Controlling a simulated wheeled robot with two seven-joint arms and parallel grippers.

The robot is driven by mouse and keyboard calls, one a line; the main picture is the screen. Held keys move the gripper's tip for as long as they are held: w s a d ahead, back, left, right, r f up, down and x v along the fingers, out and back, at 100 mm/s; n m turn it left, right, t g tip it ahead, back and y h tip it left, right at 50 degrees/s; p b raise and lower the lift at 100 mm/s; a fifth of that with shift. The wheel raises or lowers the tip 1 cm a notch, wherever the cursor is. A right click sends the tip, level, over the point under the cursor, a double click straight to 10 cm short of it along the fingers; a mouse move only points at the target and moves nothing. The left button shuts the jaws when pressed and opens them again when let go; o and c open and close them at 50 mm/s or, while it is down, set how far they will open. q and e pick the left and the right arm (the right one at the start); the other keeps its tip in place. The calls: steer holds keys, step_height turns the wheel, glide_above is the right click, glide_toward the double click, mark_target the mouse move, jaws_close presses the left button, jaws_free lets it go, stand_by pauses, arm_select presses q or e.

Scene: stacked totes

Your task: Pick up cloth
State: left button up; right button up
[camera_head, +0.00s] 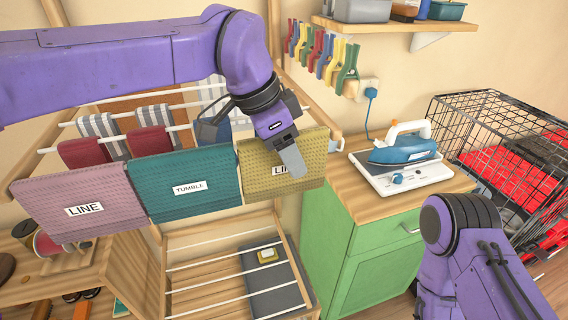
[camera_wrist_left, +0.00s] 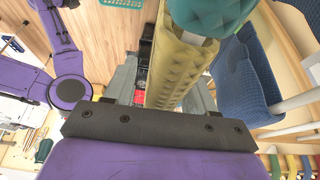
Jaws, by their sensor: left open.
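Three textured cloths hang in a row at the front of the drying rack: a pink one labelled LINE (camera_head: 85,205), a teal one labelled TUMBLE (camera_head: 180,183) and a yellow one (camera_head: 258,165) with a partly covered label. My left gripper (camera_head: 291,160) points down at the yellow cloth and hides part of its label. In the left wrist view, the yellow cloth (camera_wrist_left: 180,70) runs edge-on between the two spread grey fingers of the left gripper (camera_wrist_left: 165,88). Contact cannot be told. My right arm shows at lower right; its gripper is out of the picture.
Striped and red cloths (camera_head: 150,140) hang on rods behind. A green cabinet (camera_head: 365,250) bears a blue iron (camera_head: 403,150) on a white stand. A black wire crate (camera_head: 500,150) stands at right. Clothespins (camera_head: 322,52) hang below a wall shelf (camera_head: 385,24).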

arm_select(q)
jaws_close()
steer(key=shift+r, duration=0.1)
